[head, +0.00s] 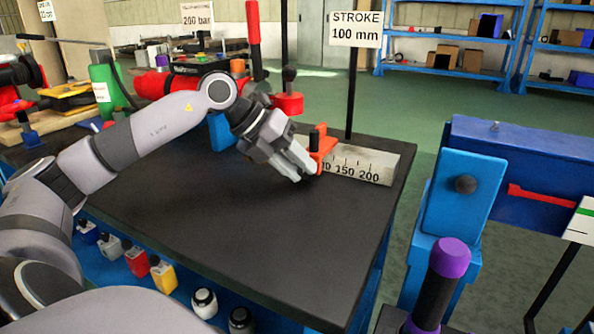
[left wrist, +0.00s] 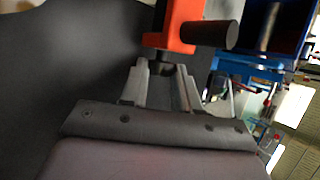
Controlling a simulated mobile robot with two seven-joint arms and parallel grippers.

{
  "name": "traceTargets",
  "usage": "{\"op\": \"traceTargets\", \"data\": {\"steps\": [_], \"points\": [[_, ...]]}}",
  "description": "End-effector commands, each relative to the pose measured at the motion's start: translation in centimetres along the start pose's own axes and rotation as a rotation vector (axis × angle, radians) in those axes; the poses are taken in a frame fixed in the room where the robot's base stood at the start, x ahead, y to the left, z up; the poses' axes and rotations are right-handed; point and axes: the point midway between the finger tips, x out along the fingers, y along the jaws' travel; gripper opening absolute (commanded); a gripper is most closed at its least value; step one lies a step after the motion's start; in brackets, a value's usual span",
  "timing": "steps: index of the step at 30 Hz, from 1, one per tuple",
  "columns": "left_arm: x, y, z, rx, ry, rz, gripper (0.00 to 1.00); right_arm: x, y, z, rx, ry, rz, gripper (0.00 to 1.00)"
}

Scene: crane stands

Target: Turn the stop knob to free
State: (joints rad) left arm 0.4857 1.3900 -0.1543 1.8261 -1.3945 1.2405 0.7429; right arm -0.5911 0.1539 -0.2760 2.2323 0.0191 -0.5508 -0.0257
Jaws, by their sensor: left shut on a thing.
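The orange stop (head: 326,147) stands at the left part of a metal scale plate (head: 365,165) marked 150 and 200. A dark upright pin shows on its top. My left gripper (head: 303,170) reaches it from the left, with its fingers at the stop's near side. In the left wrist view the orange stop (left wrist: 172,25) has a black cylinder (left wrist: 210,35) sticking out to the right. There my left gripper (left wrist: 163,75) is shut on a small dark knob (left wrist: 165,69) beneath the orange body. The fingers hide much of this knob, and its setting cannot be read. My right gripper is not in view.
The black table top (head: 220,235) is clear in front of the stop. A sign reading STROKE 100 mm (head: 357,28) stands on a pole behind it. A red-based lever (head: 288,102) stands close behind my gripper. A blue stand (head: 465,195) is at the right.

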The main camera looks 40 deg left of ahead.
Motion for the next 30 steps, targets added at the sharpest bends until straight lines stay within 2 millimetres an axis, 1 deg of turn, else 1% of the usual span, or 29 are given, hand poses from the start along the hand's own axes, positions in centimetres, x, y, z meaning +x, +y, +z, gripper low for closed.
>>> {"op": "traceTargets", "data": {"steps": [10,11,12,13,25,30], "points": [[-0.09,-0.07,0.06,-0.001,-0.002,-0.003,0.0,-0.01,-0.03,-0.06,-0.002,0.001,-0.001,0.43],[-0.09,-0.07,0.06,-0.001,-0.002,-0.003,0.4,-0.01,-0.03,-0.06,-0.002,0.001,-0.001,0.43],[-0.08,-0.06,0.06,-0.001,-0.002,-0.003,0.53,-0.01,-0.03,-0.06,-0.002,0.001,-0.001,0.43],[-0.07,-0.05,0.05,-0.001,-0.001,-0.002,0.56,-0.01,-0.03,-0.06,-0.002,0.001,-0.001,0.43],[0.06,0.17,-0.04,-0.002,0.004,0.005,0.56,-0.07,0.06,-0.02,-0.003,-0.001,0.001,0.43],[-0.43,-0.04,0.19,-0.002,0.005,0.006,0.56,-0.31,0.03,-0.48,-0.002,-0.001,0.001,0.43]]}}
